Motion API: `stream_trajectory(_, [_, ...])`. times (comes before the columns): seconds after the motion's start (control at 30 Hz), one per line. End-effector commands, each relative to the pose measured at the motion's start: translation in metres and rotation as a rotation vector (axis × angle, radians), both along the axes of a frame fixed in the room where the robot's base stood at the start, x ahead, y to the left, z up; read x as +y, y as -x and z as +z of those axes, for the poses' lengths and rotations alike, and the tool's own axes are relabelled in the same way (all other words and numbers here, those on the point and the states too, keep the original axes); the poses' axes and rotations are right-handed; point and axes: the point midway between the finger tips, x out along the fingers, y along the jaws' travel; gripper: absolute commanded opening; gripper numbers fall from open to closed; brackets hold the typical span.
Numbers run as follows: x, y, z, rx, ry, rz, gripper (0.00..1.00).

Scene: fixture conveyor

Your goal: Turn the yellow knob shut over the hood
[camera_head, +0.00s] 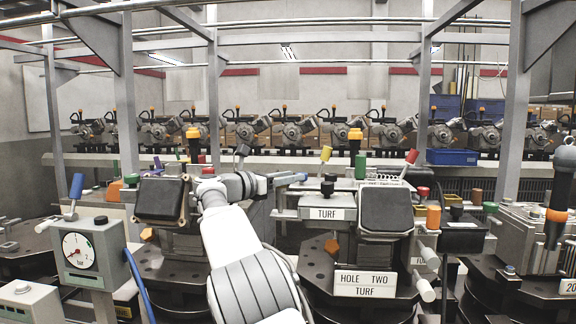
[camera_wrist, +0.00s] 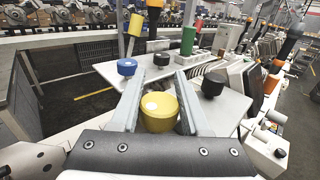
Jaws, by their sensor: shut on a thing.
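A yellow round knob (camera_wrist: 160,112) sits between the two fingers of my gripper (camera_wrist: 160,85) in the wrist view, and both fingers press its sides. The gripper is shut on it. A pale flat plate (camera_wrist: 232,103) spreads around the knob. In the head view my gripper (camera_head: 285,180) is beside the housing labelled TURF (camera_head: 327,213), and the held knob is hidden there. I cannot tell which part is the hood, nor how far the knob is turned.
Near the fingers stand a blue knob (camera_wrist: 127,67), a black knob (camera_wrist: 212,87) and a yellow-topped lever (camera_wrist: 137,26). A green post (camera_wrist: 188,40) stands behind. A dark square pad (camera_head: 385,208) is right of the housing; a dial gauge (camera_head: 79,251) is at left.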

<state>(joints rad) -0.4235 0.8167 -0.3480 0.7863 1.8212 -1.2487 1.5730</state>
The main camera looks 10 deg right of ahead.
Motion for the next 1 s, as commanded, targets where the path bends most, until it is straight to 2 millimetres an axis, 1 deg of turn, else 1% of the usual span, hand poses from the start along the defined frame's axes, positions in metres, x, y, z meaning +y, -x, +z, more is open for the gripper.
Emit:
stream_trajectory(0.03, [-0.0004, -0.0002, 0.0034, 0.0, 0.001, -0.011, 0.0])
stream_trajectory(0.3, [-0.0013, 0.001, 0.0007, -0.001, -0.001, -0.044, 0.0])
stream_trajectory(0.67, [-0.0017, 0.0012, -0.0003, 0.0, 0.0, -0.047, 0.0])
stream_trajectory(0.7, [-0.0017, 0.0012, -0.0003, 0.0, 0.0, -0.047, 0.48])
stream_trajectory(0.77, [-0.0017, 0.0012, -0.0003, 0.0, 0.0, -0.047, 0.58])
stream_trajectory(0.8, [-0.0017, 0.0012, -0.0003, 0.0, 0.0, -0.047, 0.66])
stream_trajectory(0.87, [-0.0016, 0.0012, -0.0003, 0.0, 0.0, -0.047, 0.76])
stream_trajectory(1.0, [-0.0013, 0.0012, -0.0003, 0.0, 0.0, -0.046, 0.76])
